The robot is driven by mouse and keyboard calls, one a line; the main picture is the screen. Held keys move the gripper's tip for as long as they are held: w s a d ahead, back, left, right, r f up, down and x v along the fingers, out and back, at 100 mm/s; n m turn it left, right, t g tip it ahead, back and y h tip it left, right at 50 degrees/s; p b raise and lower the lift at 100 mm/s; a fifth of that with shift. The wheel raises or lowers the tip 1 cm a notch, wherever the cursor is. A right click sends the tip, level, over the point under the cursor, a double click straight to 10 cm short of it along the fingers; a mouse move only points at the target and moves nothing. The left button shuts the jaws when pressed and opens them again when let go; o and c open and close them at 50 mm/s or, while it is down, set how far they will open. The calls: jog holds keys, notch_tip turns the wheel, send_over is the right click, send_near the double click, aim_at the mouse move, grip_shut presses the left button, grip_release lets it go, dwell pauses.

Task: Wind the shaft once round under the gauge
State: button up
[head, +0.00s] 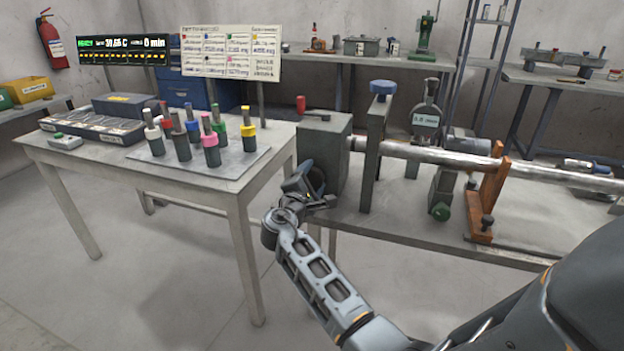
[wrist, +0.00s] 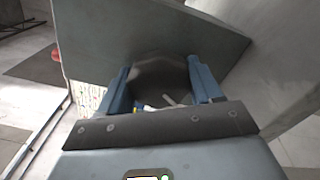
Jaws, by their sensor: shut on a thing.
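The silver shaft (head: 425,155) runs level from the grey headstock block (head: 325,150) off to the right. The gauge (head: 427,118), with a round dial and a small readout too small to read surely, stands over the shaft. My gripper (head: 318,192) is at the near left face of the headstock. In the wrist view its two blue fingers (wrist: 160,88) are shut on a dark rounded part (wrist: 160,72) against the block. The fingers and arm hide most of this part in the head view, and its full shape cannot be told.
A red-handled lever (head: 301,104) sits on the headstock. A blue-knobbed post (head: 381,88) and an orange bracket (head: 486,190) stand along the shaft. The left table (head: 95,160) holds several coloured-collar tools on a plate (head: 245,160). Open floor lies between table and bench.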

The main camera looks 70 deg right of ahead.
jog(key=o, duration=1)
jog(key=shift+a, duration=0.1)
jog(key=shift+s+a, duration=0.15)
jog(key=shift+a, duration=1.8)
jog(key=shift+s+a, duration=0.15)
jog(key=shift+a, duration=1.75)
jog(key=shift+f, duration=0.1)
jog(key=s+a+f+n+t+y, duration=0.25)
jog(key=a+f+t+y, duration=0.3)
jog(key=a+f, duration=0.5)
jog(key=s+a+f+m+t+y, duration=0.1)
jog(key=s+a+t+y, duration=0.2)
jog(key=a, duration=0.4)
jog(key=s+a+f+m+t+y, duration=0.1)
jog(key=s+a+y, duration=0.2)
jog(key=s+a, duration=0.35)
jog(key=s+a+r+m+t+y, duration=0.1)
jog(key=s+a+r+m+y, duration=0.1)
jog(key=s+a+r, duration=0.2)
jog(key=s+a+r+m+t+y+p, duration=0.1)
jog(key=s+a+r+m+y, duration=0.1)
jog(key=s+a+r, duration=0.2)
jog(key=s+a+r+m+t+y, duration=0.2)
jog(key=s+a+r+m, duration=0.1)
jog(key=s+r, duration=0.5)
jog(key=shift+a+r+y, duration=0.25)
jog(key=shift+a+r, duration=0.3)
jog(key=shift+r, duration=0.2)
